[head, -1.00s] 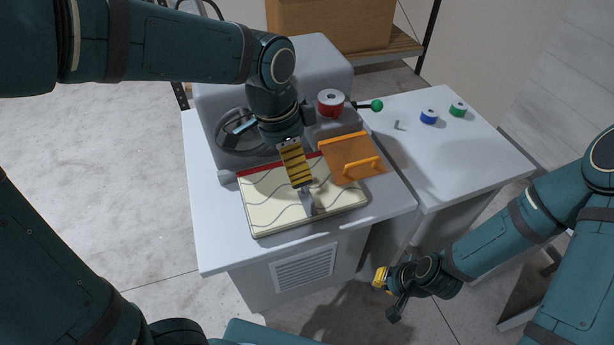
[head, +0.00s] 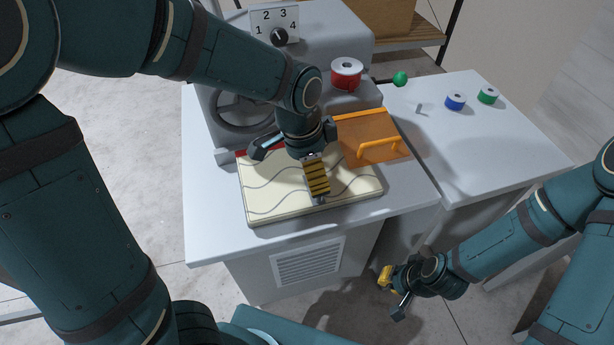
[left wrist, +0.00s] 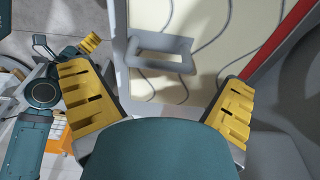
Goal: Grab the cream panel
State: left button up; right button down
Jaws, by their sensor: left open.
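The cream panel (head: 272,195) with wavy grey lines and a red strip along its back edge lies flat on the white machine table. My left gripper (head: 288,178) is over the panel, its fingers spread wide. In the left wrist view, the cream panel (left wrist: 208,30) shows beyond the left gripper (left wrist: 160,110), with a grey rectangular loop (left wrist: 160,52) in front of it, between the fingers and apart from them. My right gripper (head: 393,291) is open and empty, low in front of the table.
An orange see-through guard (head: 368,133) with a handle is just right of the panel. Behind stand a grey machine with a numbered dial (head: 278,36) and a red spool (head: 346,73). Blue (head: 455,102) and green (head: 488,95) spools sit on the mostly clear right table.

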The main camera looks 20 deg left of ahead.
pick_arm(q)
jog(key=f, duration=0.2)
jog(key=f+b, duration=0.1)
jog(key=f, duration=0.2)
jog(key=shift+w+d+f, duration=0.3)
jog(key=shift+w+d, duration=0.05)
jog(key=shift+d, duration=0.05)
jog(key=c, duration=1.1)
jog(key=shift+c, duration=0.2)
